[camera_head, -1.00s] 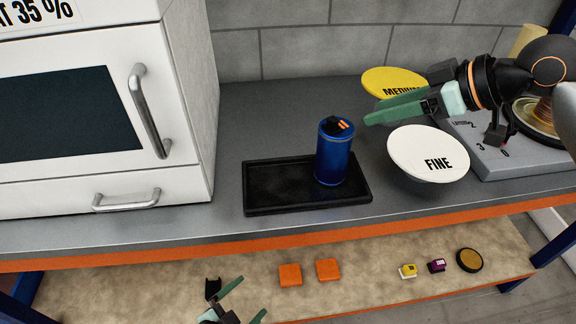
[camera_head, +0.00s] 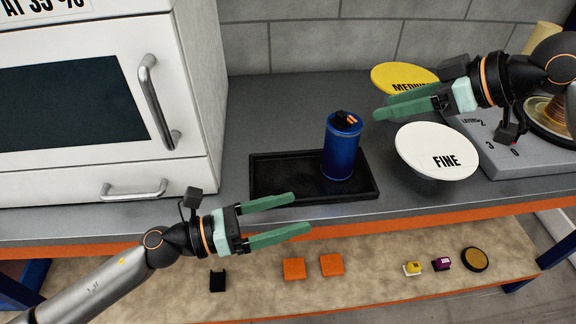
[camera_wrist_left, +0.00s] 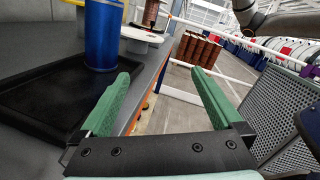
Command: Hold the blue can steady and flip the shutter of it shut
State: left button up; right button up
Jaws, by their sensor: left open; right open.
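The blue can (camera_head: 341,150) stands upright on the right part of a black tray (camera_head: 262,190) on the grey bench. Its top carries a black piece with orange marks, the shutter (camera_head: 346,118); I cannot tell its exact position. In the left wrist view the can (camera_wrist_left: 102,38) shows at the upper left, its top cut off. My left gripper (camera_head: 302,213) is open and empty, in front of the tray at the bench's front edge, apart from the can. My right gripper (camera_head: 381,109) is open and empty, to the right of the can's top, apart from it.
A white FINE disc (camera_head: 437,150) and a yellow MEDIUM disc (camera_head: 404,78) stand right of the can. A grey carousel base (camera_head: 500,160) is further right. A white oven-like cabinet (camera_head: 190,120) stands left. Orange blocks (camera_head: 294,269) lie on the lower shelf.

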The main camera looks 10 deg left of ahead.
pick_arm(q)
jog(key=w+a+r+t, duration=0.1)
jog(key=w+a+r, duration=0.1)
jog(key=w+r, duration=0.15)
jog(key=m+t+y, duration=0.1)
jog(key=t+y, duration=0.1)
send_near(341, 147)
jog(key=shift+w+a+f, duration=0.3)
jog(key=shift+a+f, duration=0.15)
jog(key=shift+f, duration=0.15)
jog(key=shift+w+a+f, duration=0.25)
jog(key=shift+a+f, duration=0.2)
jog(key=shift+f, duration=0.15)
jog(key=shift+w+d+f+m, duration=0.1)
jog(key=shift+w+d+m, duration=0.15)
jog(key=shift+w, duration=0.35)
jog(key=x, duration=1.1)
jog(key=shift+w+d+f, duration=0.25)
jog(key=shift+d, duration=0.05)
jog(key=shift+c, duration=0.2)
jog(key=c, duration=1.3)
